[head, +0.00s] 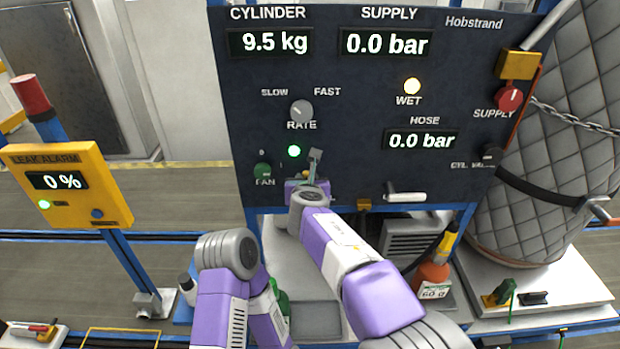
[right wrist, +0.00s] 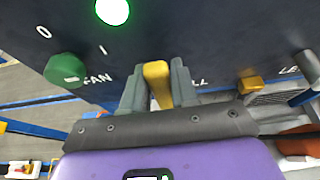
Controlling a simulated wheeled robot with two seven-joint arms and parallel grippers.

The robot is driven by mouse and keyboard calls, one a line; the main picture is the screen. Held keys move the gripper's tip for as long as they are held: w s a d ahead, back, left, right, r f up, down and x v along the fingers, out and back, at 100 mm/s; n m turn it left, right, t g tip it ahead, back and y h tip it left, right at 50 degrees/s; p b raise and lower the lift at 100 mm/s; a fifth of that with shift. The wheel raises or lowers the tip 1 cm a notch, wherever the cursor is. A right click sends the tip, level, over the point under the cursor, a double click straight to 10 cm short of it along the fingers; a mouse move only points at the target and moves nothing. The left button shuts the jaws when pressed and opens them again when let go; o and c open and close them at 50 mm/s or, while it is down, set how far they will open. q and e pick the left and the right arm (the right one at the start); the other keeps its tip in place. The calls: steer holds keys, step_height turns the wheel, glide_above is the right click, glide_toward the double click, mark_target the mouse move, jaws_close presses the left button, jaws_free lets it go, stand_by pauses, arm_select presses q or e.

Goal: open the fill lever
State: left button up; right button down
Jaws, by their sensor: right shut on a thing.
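The fill lever (right wrist: 157,84) is a yellow handle on the dark panel (head: 345,100). In the right wrist view it sits between the two grey fingers of my right gripper (right wrist: 158,88), which is shut on it. The label beside it is partly covered, with "LL" showing. In the head view my right gripper (head: 312,168) is at the panel's lower left, below a lit green lamp (head: 294,151), and my own wrist hides most of the lever. Parts of my left arm show low in the head view, but its gripper does not.
A green fan knob (head: 262,170) is just left of my right gripper. A white handle (head: 405,197) and a small yellow block (head: 363,205) are to its right. The supply display (head: 387,43) and hose display (head: 421,140) read 0.0 bar. An orange bottle (head: 433,272) stands below.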

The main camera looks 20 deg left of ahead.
stand_by(0.3)
steer(key=c, duration=1)
jaws_free()
steer(key=shift+a, duration=0.1)
steer(key=shift+o, duration=0.2)
steer(key=b+v, duration=0.1)
steer(key=v, duration=0.6)
steer(key=shift+s, duration=0.3)
